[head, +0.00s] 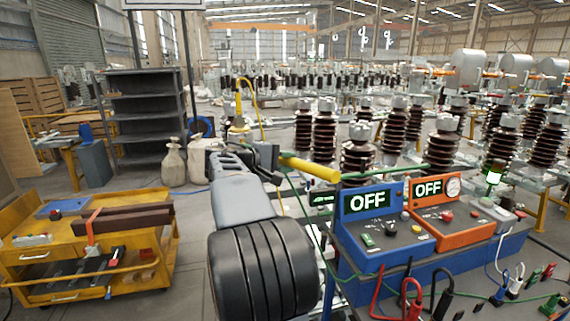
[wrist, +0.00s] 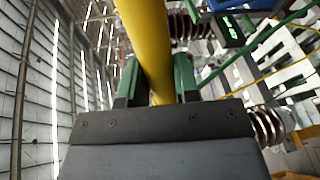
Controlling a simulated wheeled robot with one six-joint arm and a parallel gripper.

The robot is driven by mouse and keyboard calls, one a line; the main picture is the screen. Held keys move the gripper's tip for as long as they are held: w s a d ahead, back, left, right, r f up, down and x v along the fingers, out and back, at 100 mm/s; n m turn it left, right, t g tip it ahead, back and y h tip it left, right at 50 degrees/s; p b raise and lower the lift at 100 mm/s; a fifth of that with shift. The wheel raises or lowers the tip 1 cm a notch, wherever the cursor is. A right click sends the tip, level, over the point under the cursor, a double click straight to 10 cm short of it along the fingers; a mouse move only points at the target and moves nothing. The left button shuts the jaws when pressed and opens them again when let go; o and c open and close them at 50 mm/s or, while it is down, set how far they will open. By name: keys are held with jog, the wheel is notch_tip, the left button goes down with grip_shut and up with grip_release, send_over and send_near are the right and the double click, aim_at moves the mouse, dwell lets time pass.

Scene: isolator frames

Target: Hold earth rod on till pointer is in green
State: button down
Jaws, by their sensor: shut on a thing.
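My gripper (wrist: 157,80) is shut on the yellow earth rod (wrist: 146,35), with a green finger on each side. In the head view the yellow rod (head: 312,168) slants down to the right, ending near the top of the blue box (head: 380,222). A thin green bar (head: 395,172) runs on to the right from there; I cannot tell if it belongs to the rod. The blue box shows OFF. The orange box (head: 450,220) also shows OFF and carries a round white dial (head: 453,187). Its pointer is too small to read. I cannot tell what the rod's tip touches.
Several brown ribbed insulators (head: 357,150) stand behind the boxes. Red and black clips (head: 412,295) lie on the bench in front. A yellow tool cart (head: 90,255) is at the left, with a grey shelf (head: 150,115) behind it.

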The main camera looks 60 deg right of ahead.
jog(key=s+a+b, duration=0.4)
jog(key=s+a, duration=0.1)
jog(key=s, duration=0.1)
dwell(0.3)
dwell(0.7)
jog(key=w+a+f+n+t+h, duration=0.1)
jog(key=w+a+f+n+t, duration=0.3)
jog(key=w+f, duration=0.7)
jog(key=w+a+f+n+t, duration=0.1)
jog(key=w+a+f+t, duration=0.3)
jog(key=w+f, duration=0.65)
jog(key=w+a+f+n+t+y, duration=0.1)
jog(key=a+f+n+t+y, duration=0.2)
jog(key=a+f, duration=2)
jog(key=a+n+t, duration=0.2)
jog(key=n+t, duration=0.2)
jog(key=t, duration=0.1)
jog(key=shift+a+n, duration=0.2)
jog(key=shift+n, duration=0.1)
